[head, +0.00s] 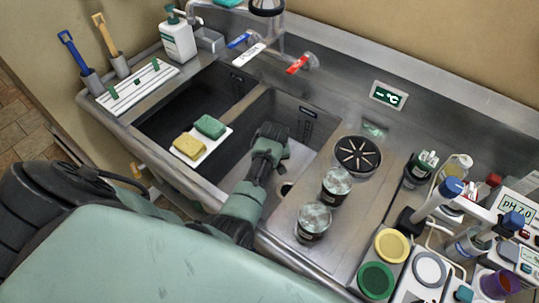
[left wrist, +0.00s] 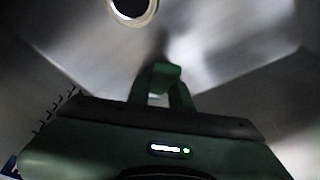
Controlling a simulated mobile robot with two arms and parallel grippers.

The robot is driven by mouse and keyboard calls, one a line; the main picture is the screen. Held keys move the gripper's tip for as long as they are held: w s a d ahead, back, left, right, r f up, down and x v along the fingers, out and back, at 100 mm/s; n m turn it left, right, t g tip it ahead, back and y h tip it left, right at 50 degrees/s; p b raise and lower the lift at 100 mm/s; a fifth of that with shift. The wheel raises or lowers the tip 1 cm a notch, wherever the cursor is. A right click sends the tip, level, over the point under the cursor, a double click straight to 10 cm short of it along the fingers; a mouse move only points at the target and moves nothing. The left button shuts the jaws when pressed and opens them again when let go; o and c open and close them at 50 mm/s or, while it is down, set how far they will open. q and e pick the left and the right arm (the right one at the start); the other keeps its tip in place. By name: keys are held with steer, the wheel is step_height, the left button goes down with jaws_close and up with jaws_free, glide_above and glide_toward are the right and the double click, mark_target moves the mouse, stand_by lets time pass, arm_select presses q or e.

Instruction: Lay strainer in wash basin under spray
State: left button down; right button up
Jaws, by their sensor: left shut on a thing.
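My left gripper (head: 273,133) is down inside the right compartment of the wash basin (head: 305,165), above its floor. In the left wrist view its fingers (left wrist: 163,72) are close together on a small thing that they mostly hide. I cannot make out a strainer in it. A round drain hole (left wrist: 133,8) shows ahead of the fingers; it also shows in the head view (head: 287,188). A dark round disc with radial slots (head: 357,155) lies on the right drainboard. The tap's spray head (head: 267,6) is above the back edge, partly cut off. My right gripper is out of view.
Yellow (head: 189,146) and green sponges (head: 210,127) sit on a white tray at the left compartment (head: 165,125). Two lidded jars (head: 336,186) (head: 313,222) stand on the right drainboard. Instruments and coloured lids (head: 392,246) crowd the right. Tap levers (head: 297,65) stand behind.

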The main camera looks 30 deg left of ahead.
arm_select(q)
steer(key=shift+s+f, duration=0.15)
steer(key=c, duration=1.3)
jaws_free()
steer(key=shift+o, duration=0.5)
steer(key=shift+w, duration=0.2)
steer(key=o, duration=1)
steer(key=p+v, duration=0.2)
steer(key=p, duration=0.1)
steer(key=p+v, duration=0.5)
steer(key=p, duration=0.1)
steer(key=shift+w+a+r, duration=0.3)
steer(key=shift+r, duration=0.25)
steer(key=shift+p+v, duration=0.9)
steer(key=shift+v, duration=0.15)
